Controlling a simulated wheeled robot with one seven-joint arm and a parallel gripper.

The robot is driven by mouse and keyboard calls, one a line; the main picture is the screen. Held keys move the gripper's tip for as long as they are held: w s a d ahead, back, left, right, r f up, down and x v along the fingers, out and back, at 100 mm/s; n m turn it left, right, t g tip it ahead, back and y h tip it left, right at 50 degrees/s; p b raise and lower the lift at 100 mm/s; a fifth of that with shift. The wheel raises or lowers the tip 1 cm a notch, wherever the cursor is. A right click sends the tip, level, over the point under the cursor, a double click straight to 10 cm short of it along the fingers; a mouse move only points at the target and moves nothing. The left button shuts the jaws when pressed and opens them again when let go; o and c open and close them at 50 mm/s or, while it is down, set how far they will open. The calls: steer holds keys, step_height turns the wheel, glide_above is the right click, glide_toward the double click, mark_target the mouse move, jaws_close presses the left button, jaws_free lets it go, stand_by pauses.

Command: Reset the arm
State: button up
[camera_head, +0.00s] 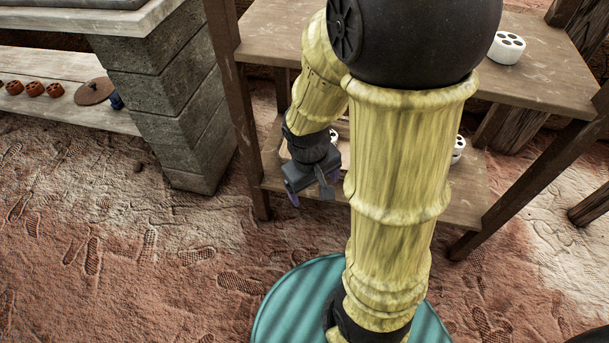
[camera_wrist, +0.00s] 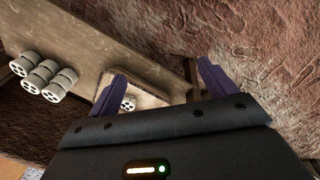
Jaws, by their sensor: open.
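My gripper (camera_head: 312,188) hangs from my yellow arm at the front of a wooden shelf unit, near its lower shelf in the head view. My arm hides part of the shelves in the head view.
The wooden shelf (camera_head: 545,82) carries a white holed cylinder (camera_head: 507,48); another (camera_head: 458,148) stands lower down. Several white holed cylinders (camera_wrist: 45,78) show in the wrist view. A grey block pillar (camera_head: 170,95) stands left. Sandy floor (camera_head: 120,240) is clear in front.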

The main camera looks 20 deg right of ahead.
steer(key=r, duration=0.1)
steer(key=a+r+m+t, duration=0.1)
steer(key=a+r+m+t+y, duration=0.1)
steer(key=shift+w+r, duration=0.1)
steer(key=shift+w, duration=0.15)
steer(key=shift+r, duration=0.15)
steer(key=w+p+v, duration=0.3)
steer(key=p+v, duration=1.3)
steer(key=w+r+p+v, duration=0.1)
steer(key=w+p+v, duration=0.3)
steer(key=p+v, duration=1.2)
steer(key=w+r+p+v, duration=0.1)
steer(key=w+p+v, duration=0.3)
steer(key=p+v, duration=1.2)
steer(key=shift+d+r+p, duration=0.35)
steer(key=shift+r+p, duration=0.05)
steer(key=shift+p, duration=0.55)
steer(key=shift+s, duration=0.1)
